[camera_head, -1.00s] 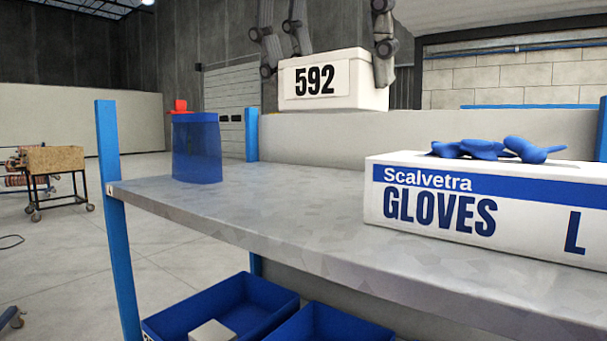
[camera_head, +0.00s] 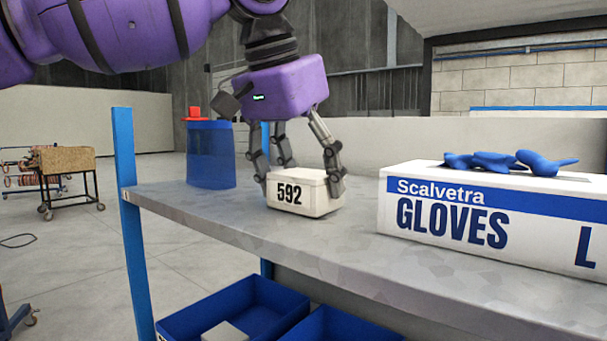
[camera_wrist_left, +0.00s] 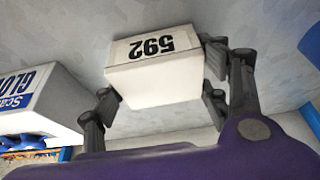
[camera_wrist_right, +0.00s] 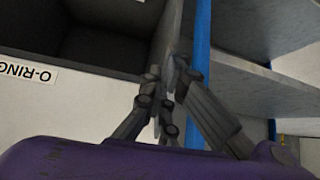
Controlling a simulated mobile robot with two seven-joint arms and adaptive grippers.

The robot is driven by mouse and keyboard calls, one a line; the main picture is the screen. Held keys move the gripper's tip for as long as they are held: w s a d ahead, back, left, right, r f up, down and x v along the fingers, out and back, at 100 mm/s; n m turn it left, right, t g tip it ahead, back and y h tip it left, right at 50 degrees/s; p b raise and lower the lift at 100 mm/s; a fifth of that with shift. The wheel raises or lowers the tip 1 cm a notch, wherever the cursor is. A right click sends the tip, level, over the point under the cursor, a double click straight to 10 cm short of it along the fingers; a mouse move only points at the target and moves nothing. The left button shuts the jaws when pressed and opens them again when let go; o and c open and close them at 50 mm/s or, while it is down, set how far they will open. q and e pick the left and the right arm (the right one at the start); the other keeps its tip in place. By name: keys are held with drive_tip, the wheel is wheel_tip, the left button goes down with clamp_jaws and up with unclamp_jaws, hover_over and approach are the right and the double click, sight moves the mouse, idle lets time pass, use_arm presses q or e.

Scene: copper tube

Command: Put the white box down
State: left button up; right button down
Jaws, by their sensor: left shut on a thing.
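The white box (camera_head: 300,192), labelled 592, is held by my left gripper (camera_head: 304,178) at the grey shelf (camera_head: 255,226), between the blue container and the gloves box. It is level and upright. Its base is at or very close to the shelf surface; I cannot tell if it touches. In the left wrist view the white box (camera_wrist_left: 155,75) sits between the fingers of my left gripper (camera_wrist_left: 160,85), which are shut on its sides. My right gripper (camera_wrist_right: 168,88) shows only in the right wrist view, its fingers drawn together with nothing seen between them.
A blue container (camera_head: 210,155) with a red top stands left of the box. A large gloves box (camera_head: 490,215) with blue gloves (camera_head: 510,162) on it stands to the right. Blue bins (camera_head: 235,305) are below. In the right wrist view, a dark bin (camera_wrist_right: 100,45) is near my right gripper.

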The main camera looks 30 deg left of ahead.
use_arm(q)
drive_tip(key=shift+d+f, duration=0.1)
drive_tip(key=o, duration=1.4)
drive_tip(key=v, duration=1.2)
